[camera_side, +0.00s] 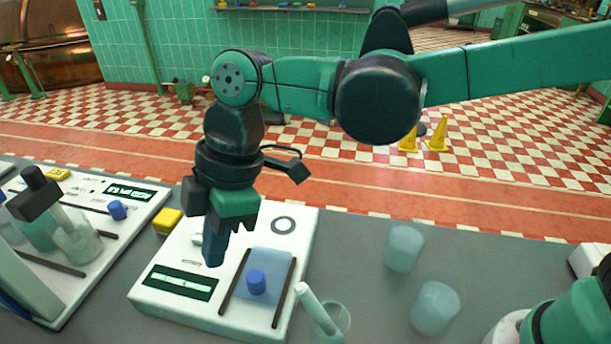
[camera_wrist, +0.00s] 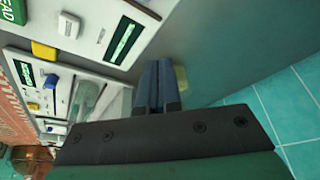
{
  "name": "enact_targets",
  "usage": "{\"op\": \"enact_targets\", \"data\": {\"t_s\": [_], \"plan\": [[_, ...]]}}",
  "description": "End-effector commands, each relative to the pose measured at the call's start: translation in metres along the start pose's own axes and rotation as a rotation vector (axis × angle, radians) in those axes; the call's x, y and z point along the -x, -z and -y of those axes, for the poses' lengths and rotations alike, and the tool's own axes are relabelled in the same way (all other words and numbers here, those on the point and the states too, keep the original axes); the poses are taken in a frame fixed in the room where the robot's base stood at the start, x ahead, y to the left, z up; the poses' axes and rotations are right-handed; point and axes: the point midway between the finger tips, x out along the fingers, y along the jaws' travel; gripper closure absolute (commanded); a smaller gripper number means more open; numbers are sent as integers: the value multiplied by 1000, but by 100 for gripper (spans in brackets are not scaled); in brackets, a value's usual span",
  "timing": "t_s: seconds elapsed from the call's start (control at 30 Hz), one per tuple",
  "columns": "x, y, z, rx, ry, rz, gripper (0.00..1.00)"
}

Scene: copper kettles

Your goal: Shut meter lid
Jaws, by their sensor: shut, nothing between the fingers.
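The white meter box (camera_side: 160,301) stands on the grey bench in the side view, with a dark green display (camera_side: 180,283) on its face. A pale blue pane (camera_side: 270,262), which looks like the lid, lies between two dark rails on the box and carries a blue knob (camera_side: 256,283). I cannot tell whether it covers an opening. My gripper (camera_side: 214,258) points down over the box, left of the pane and apart from the knob. Its fingers are together and empty. In the wrist view, my shut fingers (camera_wrist: 158,88) show near part of a white panel (camera_wrist: 100,22).
A second white panel with a blue knob (camera_side: 117,210) stands at left, with glass cups (camera_side: 77,240) on it. A yellow block (camera_side: 167,221) sits between the panels. Frosted cups (camera_side: 404,248) (camera_side: 436,307) and a cup with a white rod (camera_side: 316,308) stand right of the meter.

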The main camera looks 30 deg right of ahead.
Motion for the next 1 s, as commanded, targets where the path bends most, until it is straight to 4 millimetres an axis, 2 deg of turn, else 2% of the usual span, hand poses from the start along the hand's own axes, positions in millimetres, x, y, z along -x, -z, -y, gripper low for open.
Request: {"op": "enact_targets", "data": {"t_s": [0.2, 0.43, 0.53, 0.7, 1.0], "plan": [[-44, 0, 0, -1, -1, 0, 100], [-87, 0, 0, -2, -3, 0, 100], [-78, -17, -1, -8, -4, 0, 100], [-72, -33, -1, -6, -4, 0, 100], [-70, -39, 0, -4, -4, 0, 100]]}}
